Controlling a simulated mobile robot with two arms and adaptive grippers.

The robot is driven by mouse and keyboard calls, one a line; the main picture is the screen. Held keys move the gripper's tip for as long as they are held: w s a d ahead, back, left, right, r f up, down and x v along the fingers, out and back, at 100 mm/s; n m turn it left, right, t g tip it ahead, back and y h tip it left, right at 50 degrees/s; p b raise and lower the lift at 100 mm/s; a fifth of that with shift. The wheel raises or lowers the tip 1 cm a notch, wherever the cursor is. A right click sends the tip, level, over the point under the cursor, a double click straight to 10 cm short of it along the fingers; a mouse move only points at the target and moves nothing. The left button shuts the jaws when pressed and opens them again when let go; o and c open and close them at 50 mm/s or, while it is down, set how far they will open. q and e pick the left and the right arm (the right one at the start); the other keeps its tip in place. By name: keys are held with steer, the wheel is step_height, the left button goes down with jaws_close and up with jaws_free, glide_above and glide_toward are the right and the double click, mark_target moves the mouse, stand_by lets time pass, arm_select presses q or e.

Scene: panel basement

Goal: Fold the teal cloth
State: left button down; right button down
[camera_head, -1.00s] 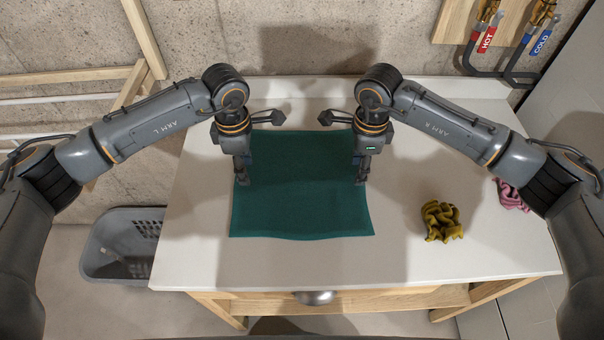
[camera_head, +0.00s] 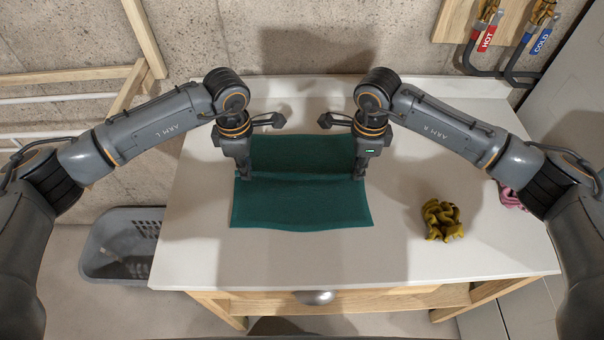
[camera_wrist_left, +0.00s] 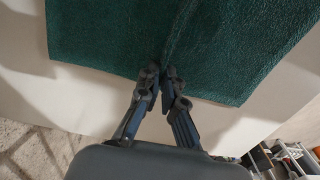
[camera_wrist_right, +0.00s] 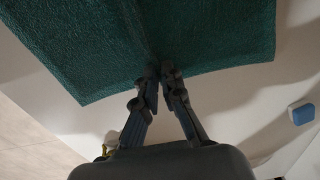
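The teal cloth (camera_head: 300,205) lies on the white worktop, with a raised crease running across it between my two grippers. My left gripper (camera_head: 243,178) is at the cloth's left side and my right gripper (camera_head: 358,177) is at its right side. In the left wrist view the fingertips (camera_wrist_left: 163,72) are close together on a ridge of the cloth (camera_wrist_left: 110,35). In the right wrist view the fingertips (camera_wrist_right: 160,75) likewise pinch a ridge of the cloth (camera_wrist_right: 215,35). The fingers hide part of the pinched fabric.
A pink cloth (camera_head: 509,197) is partly hidden behind my right arm. A grey basket (camera_head: 112,262) stands on the floor at left. The worktop's front strip is clear.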

steer(key=shift+s, duration=0.1)
stand_by(0.5)
